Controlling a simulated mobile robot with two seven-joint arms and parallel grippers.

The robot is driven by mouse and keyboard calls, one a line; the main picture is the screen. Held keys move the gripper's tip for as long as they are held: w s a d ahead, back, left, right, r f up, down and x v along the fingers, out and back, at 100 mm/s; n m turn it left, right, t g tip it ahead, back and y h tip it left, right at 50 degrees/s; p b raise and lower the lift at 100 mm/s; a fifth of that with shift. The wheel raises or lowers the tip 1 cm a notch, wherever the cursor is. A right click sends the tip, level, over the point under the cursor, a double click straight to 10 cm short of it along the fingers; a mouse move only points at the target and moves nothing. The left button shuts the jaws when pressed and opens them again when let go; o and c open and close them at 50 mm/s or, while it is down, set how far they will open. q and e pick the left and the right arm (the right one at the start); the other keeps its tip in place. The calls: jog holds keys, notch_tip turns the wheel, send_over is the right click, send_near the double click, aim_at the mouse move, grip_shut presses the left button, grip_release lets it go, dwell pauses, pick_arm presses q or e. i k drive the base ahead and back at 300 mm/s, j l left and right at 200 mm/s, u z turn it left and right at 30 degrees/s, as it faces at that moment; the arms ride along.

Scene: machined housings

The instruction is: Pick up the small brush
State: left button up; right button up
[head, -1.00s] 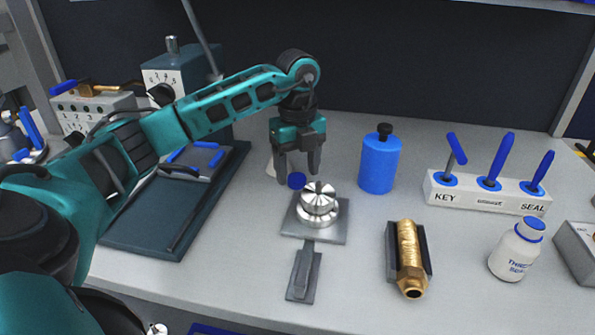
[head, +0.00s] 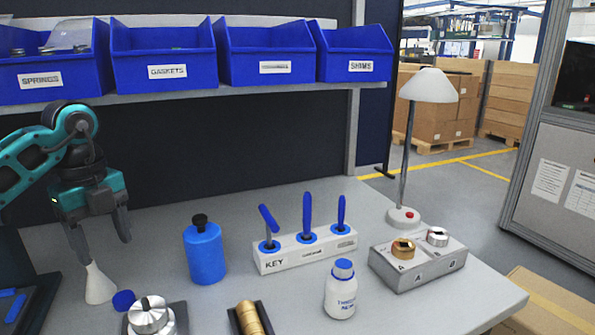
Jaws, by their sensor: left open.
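A white block (head: 308,252) on the bench holds three blue-handled tools. The left tool (head: 268,220) is tilted, while the middle tool (head: 307,214) and right tool (head: 341,212) stand nearly upright. Their lower ends are hidden in the block. The label under the left one reads KEY; the others are too small to read, so I cannot tell which tool is the brush. My left gripper (head: 103,240) is open and empty, pointing down at the far left, well left of the block. A white cone (head: 99,286) stands just below its fingers. My right gripper is out of view.
A blue bottle (head: 205,256) stands between my left gripper and the block. A white bottle (head: 341,292) stands in front of the block. A grey fixture (head: 420,264) and lamp (head: 408,150) are right. Blue bins (head: 165,65) sit on a shelf above.

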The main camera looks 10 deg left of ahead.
aim_at(342, 200)
jog(key=k, duration=1)
